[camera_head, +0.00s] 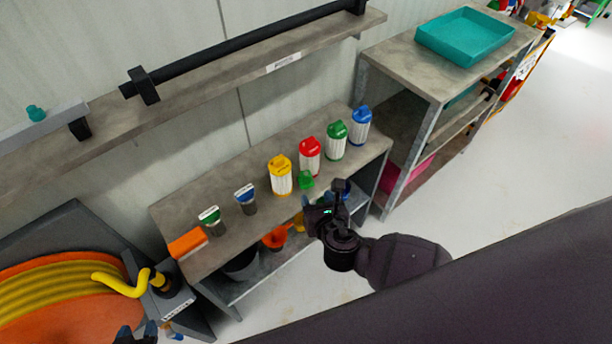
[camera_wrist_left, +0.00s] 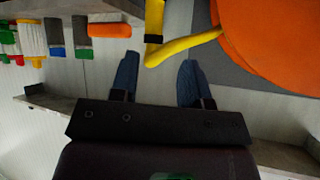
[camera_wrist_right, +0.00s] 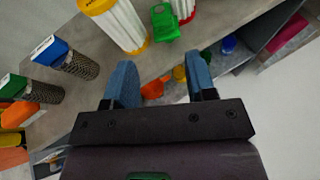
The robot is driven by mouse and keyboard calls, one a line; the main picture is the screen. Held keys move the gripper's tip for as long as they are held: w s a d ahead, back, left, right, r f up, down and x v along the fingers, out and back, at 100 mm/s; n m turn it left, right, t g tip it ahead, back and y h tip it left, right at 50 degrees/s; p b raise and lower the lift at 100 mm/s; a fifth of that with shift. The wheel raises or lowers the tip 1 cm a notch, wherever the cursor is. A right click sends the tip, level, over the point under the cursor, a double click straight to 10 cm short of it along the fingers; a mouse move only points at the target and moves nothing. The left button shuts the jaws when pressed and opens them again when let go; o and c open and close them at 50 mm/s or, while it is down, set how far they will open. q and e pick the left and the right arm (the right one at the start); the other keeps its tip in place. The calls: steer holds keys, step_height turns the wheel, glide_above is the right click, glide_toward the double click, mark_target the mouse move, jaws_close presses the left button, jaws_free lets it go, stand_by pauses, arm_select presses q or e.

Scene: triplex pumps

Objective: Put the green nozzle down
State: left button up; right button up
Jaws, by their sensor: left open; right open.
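The green nozzle (camera_head: 306,180) stands on the grey bench top near its front edge, in front of the red-capped white cylinder. It also shows in the right wrist view (camera_wrist_right: 164,24), beyond the fingertips, with clear space between it and the fingers. My right gripper (camera_head: 328,197) is in front of the bench edge, beside the nozzle; its two fingers are apart with nothing between them (camera_wrist_right: 160,72). My left gripper (camera_head: 136,334) is at the bottom left, only partly in the head view. Its fingers are open and empty in the left wrist view (camera_wrist_left: 158,72).
Yellow (camera_head: 281,177), red (camera_head: 310,157), green (camera_head: 336,141) and blue (camera_head: 360,126) capped cylinders line the bench (camera_head: 228,231). Two mesh-bodied filters and an orange block (camera_head: 187,243) stand left. An orange funnel (camera_head: 275,238) is below. A hose reel (camera_head: 60,290) is near my left gripper.

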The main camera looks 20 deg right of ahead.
mark_target(307, 180)
steer(key=shift+n, duration=0.6)
steer(key=b+x, duration=0.1)
steer(key=x, duration=0.3)
steer(key=shift+w+d+f, duration=0.1)
steer(key=shift+w+f, duration=0.2)
steer(key=shift+w, duration=0.35)
steer(key=b+x, duration=0.2)
steer(key=x, duration=0.2)
steer(key=shift+w+d+f, duration=0.1)
steer(key=shift+w+f, duration=0.15)
steer(key=shift+f, duration=0.05)
steer(key=shift+w, duration=0.3)
steer(key=c, duration=0.7)
steer(key=shift+o, duration=0.2)
steer(key=shift+r, duration=0.15)
